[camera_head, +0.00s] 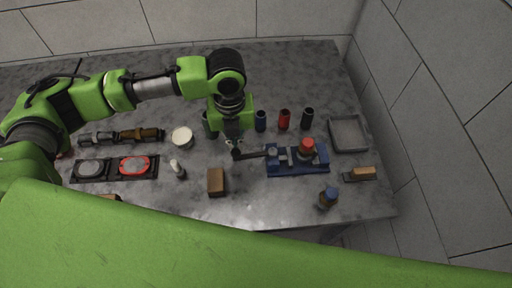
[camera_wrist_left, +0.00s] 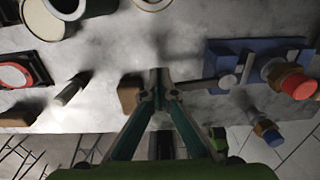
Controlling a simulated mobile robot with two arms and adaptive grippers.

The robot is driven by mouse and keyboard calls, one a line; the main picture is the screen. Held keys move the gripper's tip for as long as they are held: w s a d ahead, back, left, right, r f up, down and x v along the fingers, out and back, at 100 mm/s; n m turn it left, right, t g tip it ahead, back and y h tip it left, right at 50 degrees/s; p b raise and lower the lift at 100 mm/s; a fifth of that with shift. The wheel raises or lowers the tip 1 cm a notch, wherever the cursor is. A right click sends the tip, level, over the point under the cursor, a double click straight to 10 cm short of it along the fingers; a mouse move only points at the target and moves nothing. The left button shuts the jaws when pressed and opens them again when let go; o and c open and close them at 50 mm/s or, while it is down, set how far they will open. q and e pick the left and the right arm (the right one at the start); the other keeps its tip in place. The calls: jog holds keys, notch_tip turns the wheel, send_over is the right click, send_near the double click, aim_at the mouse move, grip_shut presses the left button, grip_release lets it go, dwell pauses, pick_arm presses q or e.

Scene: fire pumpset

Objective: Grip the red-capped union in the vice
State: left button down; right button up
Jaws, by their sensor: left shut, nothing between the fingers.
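The blue vice (camera_head: 289,171) stands on the worktop at right of centre, and it also shows in the wrist view (camera_wrist_left: 221,53). The red-capped union (camera_head: 307,146) stands upright at its jaws; I cannot tell whether they touch it on both sides. In the wrist view the red cap (camera_wrist_left: 299,87) is at the right edge. The vice's dark handle (camera_head: 252,154) sticks out to the left. My left gripper (camera_head: 235,151) is shut and empty, with its fingertips (camera_wrist_left: 159,85) at the handle's free end; contact is unclear. My right gripper is out of view.
A blue-capped fitting (camera_head: 328,197) stands in front of the vice. A brown block (camera_head: 216,182) lies left of it. Blue, red and black cylinders (camera_head: 284,119) stand behind. A grey tray (camera_head: 348,134) and a brush-like block (camera_head: 362,173) are at right.

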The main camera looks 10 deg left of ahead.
pick_arm(q)
jog(key=shift+s, duration=0.2)
jog(key=shift+s+d+p, duration=0.1)
jog(key=shift+s+p, duration=0.3)
jog(key=shift+p, duration=0.1)
jog(key=shift+w, duration=0.1)
jog(key=shift+w, duration=0.15)
jog(key=shift+w+a, duration=0.2)
jog(key=shift+w, duration=0.35)
notch_tip(320, 180, up, 7)
jog(key=p, duration=0.8)
dwell(0.5)
